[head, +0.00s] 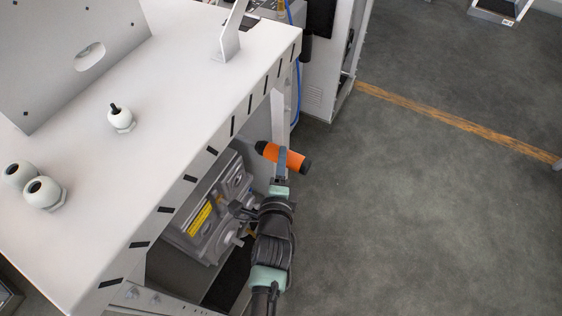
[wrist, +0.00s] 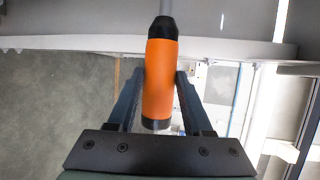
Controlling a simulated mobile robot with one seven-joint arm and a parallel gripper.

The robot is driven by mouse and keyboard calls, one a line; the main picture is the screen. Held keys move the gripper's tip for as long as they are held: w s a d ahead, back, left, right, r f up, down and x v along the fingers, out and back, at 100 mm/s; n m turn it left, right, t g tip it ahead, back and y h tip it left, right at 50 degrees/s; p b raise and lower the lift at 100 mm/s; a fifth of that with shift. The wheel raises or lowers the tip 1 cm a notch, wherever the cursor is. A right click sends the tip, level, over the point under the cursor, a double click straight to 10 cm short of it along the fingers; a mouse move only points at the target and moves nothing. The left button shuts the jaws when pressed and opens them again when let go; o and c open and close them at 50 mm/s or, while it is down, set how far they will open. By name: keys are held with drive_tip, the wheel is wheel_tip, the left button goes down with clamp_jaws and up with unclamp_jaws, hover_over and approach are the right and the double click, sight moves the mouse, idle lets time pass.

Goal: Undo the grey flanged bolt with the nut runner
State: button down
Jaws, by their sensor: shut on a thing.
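The orange and black nut runner (head: 282,156) is in my gripper (head: 281,165), beside the right side of the white dispenser frame (head: 190,95). In the wrist view the nut runner (wrist: 160,80) stands between the two dark fingers (wrist: 160,95), which are shut on it. I cannot tell whether the tip is seated on a bolt. The grey flanged bolt cannot be made out in either view.
A grey machine unit with a yellow label (head: 200,218) sits inside the frame, close to my arm. White cable glands (head: 121,118) stand on the top panel. A blue cable (head: 297,95) hangs behind. The grey floor (head: 420,200) at right is clear.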

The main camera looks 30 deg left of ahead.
sight(305, 172)
drive_tip(key=shift+w+a+r+p, duration=0.1)
drive_tip(key=shift+a+r+p, duration=0.1)
drive_tip(key=shift+a+p, duration=1.05)
idle(1.6)
drive_tip(key=shift+d, duration=0.5)
idle(0.3)
drive_tip(key=d+b, duration=0.4)
drive_tip(key=b, duration=0.1)
drive_tip(key=d+b, duration=0.2)
drive_tip(key=b, duration=0.1)
drive_tip(key=shift+d+f, duration=0.15)
drive_tip(key=shift+f, duration=0.1)
drive_tip(key=shift+d+r+b, duration=0.15)
drive_tip(key=shift+d+b, duration=0.4)
drive_tip(key=shift+d, duration=0.05)
